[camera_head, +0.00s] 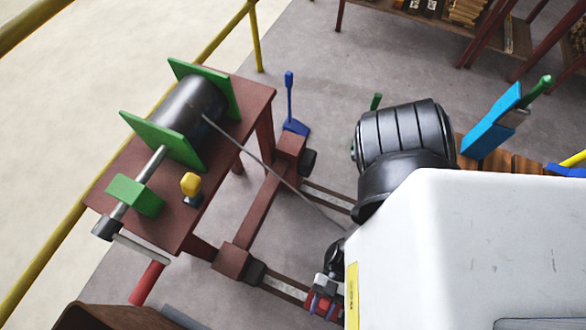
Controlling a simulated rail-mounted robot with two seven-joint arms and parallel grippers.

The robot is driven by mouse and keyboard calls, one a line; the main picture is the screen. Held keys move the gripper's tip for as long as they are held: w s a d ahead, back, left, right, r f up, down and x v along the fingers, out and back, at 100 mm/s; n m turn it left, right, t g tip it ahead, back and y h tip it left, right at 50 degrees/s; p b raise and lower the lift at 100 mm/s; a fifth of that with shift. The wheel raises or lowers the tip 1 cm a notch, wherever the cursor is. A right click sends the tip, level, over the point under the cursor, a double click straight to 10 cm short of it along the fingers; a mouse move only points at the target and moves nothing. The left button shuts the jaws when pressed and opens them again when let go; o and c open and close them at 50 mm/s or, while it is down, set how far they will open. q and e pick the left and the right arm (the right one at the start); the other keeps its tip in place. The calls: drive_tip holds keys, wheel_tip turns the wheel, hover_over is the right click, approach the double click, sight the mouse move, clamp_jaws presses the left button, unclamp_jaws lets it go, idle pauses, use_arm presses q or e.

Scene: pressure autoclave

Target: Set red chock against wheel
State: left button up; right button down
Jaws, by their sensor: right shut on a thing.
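My right gripper (325,295) is low in the middle of the view, beside the white casing, shut on a small red thing that appears to be the red chock (333,309). Much of the chock is hidden by the gripper, so its exact shape and tilt cannot be told. A dark wheel (257,273) at the near end of the red-brown cart frame sits on a rail, to the left of the gripper; a gap shows between them. A second wheel (308,161) is at the frame's far end. My left gripper is not in view.
A red-brown table (105,192) carries a grey cylinder (188,105) between green plates (160,140). A thin rod slants down from it toward the right arm. A blue paddle-like piece (292,125) stands on the floor. A yellow railing (220,45) runs at left. Near rail (285,288) shows.

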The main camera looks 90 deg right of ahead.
wheel_tip(320, 180, down, 6)
drive_tip(key=b, duration=0.3)
drive_tip(key=shift+f, duration=0.25)
idle(0.3)
drive_tip(key=shift+f+b, duration=0.2)
drive_tip(key=shift+b, duration=0.1)
drive_tip(key=c, duration=1.1)
unclamp_jaws()
drive_tip(key=o, duration=0.4)
drive_tip(key=shift+c, duration=0.2)
